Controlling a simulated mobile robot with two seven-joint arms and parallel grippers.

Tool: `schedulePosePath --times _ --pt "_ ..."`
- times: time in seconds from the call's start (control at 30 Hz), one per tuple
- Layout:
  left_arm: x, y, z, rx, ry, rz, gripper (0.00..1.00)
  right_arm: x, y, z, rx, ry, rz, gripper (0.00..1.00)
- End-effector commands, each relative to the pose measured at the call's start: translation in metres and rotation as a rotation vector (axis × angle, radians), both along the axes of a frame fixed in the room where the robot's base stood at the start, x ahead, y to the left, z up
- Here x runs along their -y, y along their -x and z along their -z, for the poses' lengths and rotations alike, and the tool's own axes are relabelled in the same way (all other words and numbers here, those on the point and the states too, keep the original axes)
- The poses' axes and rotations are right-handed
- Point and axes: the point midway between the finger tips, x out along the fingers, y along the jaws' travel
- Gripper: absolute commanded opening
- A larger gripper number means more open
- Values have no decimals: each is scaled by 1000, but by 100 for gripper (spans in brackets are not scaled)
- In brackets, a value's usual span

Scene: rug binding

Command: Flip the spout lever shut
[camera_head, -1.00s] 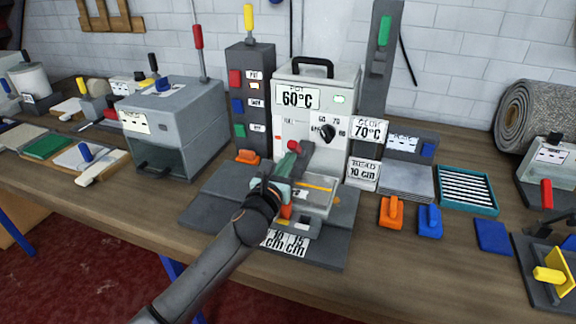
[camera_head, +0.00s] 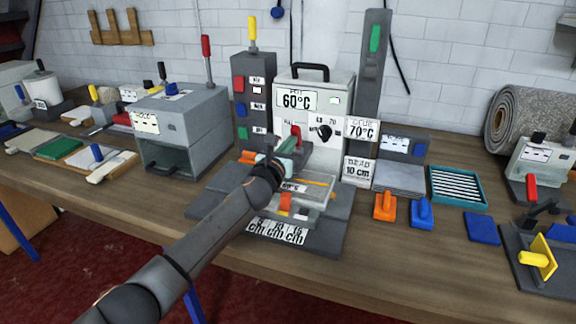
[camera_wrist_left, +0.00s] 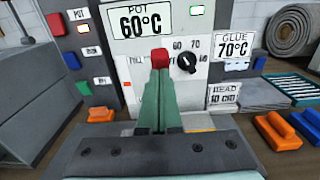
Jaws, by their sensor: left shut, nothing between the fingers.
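The white glue pot (camera_head: 283,130) stands at the back middle of the bench with a 60°C display. The spout lever's red end (camera_head: 296,131) shows at the pot's front; it also shows in the left wrist view (camera_wrist_left: 160,56). My left gripper (camera_head: 291,144) is shut and empty, its green fingers pointing at the pot. In the left wrist view its fingertips (camera_wrist_left: 160,76) lie just below the red end and overlap it. I cannot tell whether they touch. The fingers hide the rest of the lever and the spout. My right gripper is not in view.
A clear tray (camera_head: 318,187) sits on a dark base (camera_head: 335,222) below the pot. A grey column with coloured buttons (camera_head: 256,95) stands left of the pot. Orange (camera_head: 384,207) and blue (camera_head: 423,213) handled blocks lie to the right. The bench front right of the base is clear.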

Motion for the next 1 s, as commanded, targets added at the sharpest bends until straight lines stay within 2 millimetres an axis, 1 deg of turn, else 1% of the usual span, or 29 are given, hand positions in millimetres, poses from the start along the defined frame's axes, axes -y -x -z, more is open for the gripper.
schedulePosePath --times 0.03,0.13,0.4,1.0 --pt "1 -5 -5 3 -1 -1 0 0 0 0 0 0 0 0" --pt "2 -11 -11 3 -2 0 0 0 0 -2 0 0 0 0" --pt "5 -20 -21 1 0 -1 0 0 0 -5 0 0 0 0" --pt "7 -26 -28 3 2 0 0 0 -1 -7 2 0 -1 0"
